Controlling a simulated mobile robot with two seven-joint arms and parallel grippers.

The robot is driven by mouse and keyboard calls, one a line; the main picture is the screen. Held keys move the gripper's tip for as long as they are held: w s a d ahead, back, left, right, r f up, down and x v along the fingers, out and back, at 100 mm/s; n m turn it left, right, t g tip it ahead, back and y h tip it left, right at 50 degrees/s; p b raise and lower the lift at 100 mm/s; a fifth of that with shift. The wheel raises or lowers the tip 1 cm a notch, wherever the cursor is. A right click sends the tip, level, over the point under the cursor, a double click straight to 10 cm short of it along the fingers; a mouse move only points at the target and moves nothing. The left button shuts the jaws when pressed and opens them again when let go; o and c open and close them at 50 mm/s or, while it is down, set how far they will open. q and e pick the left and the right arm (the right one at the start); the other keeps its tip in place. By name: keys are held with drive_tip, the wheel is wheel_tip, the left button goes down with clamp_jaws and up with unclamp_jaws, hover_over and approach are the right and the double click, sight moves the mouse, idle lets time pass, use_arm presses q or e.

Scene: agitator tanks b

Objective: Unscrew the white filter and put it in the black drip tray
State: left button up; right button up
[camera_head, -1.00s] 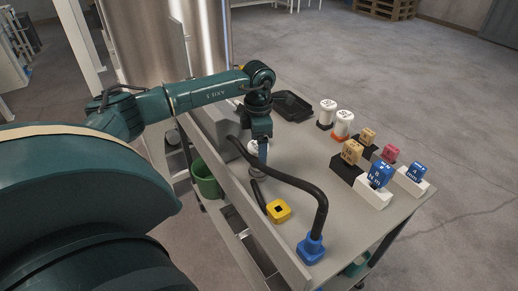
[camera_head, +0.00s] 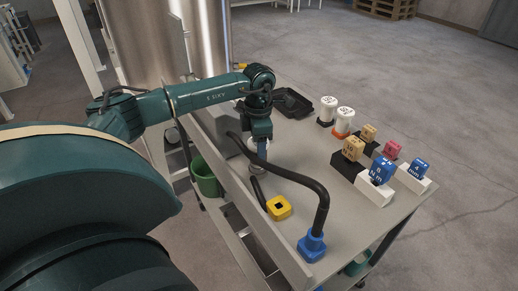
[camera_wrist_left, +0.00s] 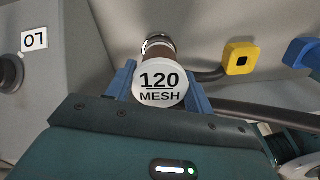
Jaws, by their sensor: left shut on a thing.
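The white filter (camera_wrist_left: 161,86) shows in the wrist view as a round white face marked "120 MESH", with a brown body behind it. The blue fingers of my left gripper (camera_wrist_left: 160,92) are shut on its sides. Behind it is a round metal fitting (camera_wrist_left: 158,42); I cannot tell whether the filter still touches it. In the head view my left gripper (camera_head: 261,143) points down over the table beside the grey panel, with the white filter (camera_head: 263,145) partly hidden. The black drip tray (camera_head: 296,101) lies at the table's back, partly behind my wrist. My right gripper is not in view.
A black hose (camera_head: 300,181) arches from the panel to a blue fitting (camera_head: 311,246). A yellow block (camera_head: 278,207) is beside it. Two white canisters (camera_head: 327,109) and several labelled blocks (camera_head: 381,170) stand at right. A green bucket (camera_head: 204,178) is below left.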

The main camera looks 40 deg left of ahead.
use_arm(q)
drive_tip(key=c, duration=0.4)
drive_tip(key=shift+c, duration=0.2)
drive_tip(key=shift+f, duration=0.15)
drive_tip(key=shift+n+p, duration=0.4)
drive_tip(key=shift+n, duration=0.6)
drive_tip(key=n+p, duration=0.1)
drive_tip(key=n, duration=0.2)
drive_tip(key=n+p, duration=0.1)
drive_tip(key=n, duration=0.3)
drive_tip(key=shift+n, duration=0.4)
drive_tip(key=shift+n+p, duration=0.4)
drive_tip(key=shift+n, duration=0.5)
